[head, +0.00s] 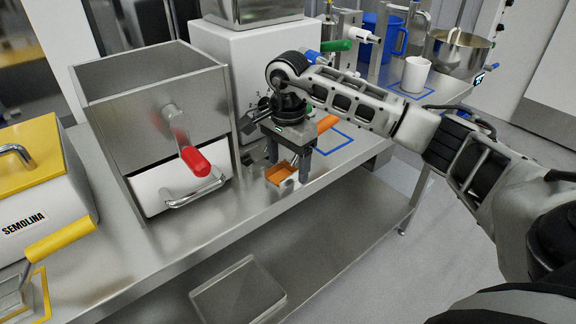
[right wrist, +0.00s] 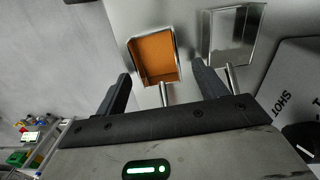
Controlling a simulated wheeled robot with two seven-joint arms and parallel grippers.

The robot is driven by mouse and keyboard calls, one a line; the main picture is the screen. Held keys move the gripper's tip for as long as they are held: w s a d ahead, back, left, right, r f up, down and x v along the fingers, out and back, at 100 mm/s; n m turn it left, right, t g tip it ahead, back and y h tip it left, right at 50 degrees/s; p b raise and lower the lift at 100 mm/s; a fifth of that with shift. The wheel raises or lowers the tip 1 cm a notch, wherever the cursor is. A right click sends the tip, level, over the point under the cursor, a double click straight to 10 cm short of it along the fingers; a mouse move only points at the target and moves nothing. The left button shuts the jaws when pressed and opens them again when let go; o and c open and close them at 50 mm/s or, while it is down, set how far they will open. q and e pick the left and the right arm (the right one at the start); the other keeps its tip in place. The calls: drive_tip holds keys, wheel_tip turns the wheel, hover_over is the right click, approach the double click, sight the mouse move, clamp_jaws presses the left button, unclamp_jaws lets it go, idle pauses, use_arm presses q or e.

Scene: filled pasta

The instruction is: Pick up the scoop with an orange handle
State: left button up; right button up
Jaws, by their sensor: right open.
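The scoop with the orange handle (head: 327,123) lies on the steel table, partly hidden by my right gripper (head: 289,164). A small scoop bowl with an orange inside (head: 280,173) shows just in front of the fingers. In the right wrist view, the orange-lined bowl (right wrist: 155,56) is ahead of the fingers, and a metal shank runs back between them. My right gripper (right wrist: 164,78) is open, fingers pointing down on either side of the shank. Contact with it cannot be told. My left gripper is out of view.
The yellow-lidded semolina box (head: 40,170) and a yellow handle (head: 60,242) are further left. A white mug (head: 415,74) and blue jug (head: 393,38) stand behind. The front table edge is close.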

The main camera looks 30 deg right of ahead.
drive_tip(key=c, duration=1.1)
drive_tip(key=shift+r, duration=0.45)
drive_tip(key=r, duration=0.1)
drive_tip(key=r+b, duration=0.1)
drive_tip(key=shift+s+d+r, duration=0.1)
drive_tip(key=shift+d+r, duration=0.1)
drive_tip(key=shift+r, duration=0.15)
drive_tip(key=s+d+r, duration=0.2)
drive_tip(key=s+r, duration=0.1)
drive_tip(key=s, duration=0.1)
drive_tip(key=s+d+r+b, duration=0.1)
drive_tip(key=s+d+r, duration=0.1)
drive_tip(key=s+r, duration=0.1)
drive_tip(key=s+d+r, duration=0.3)
drive_tip(key=s, duration=0.1)
drive_tip(key=shift+s+r, duration=0.2)
drive_tip(key=shift+s, duration=0.15)
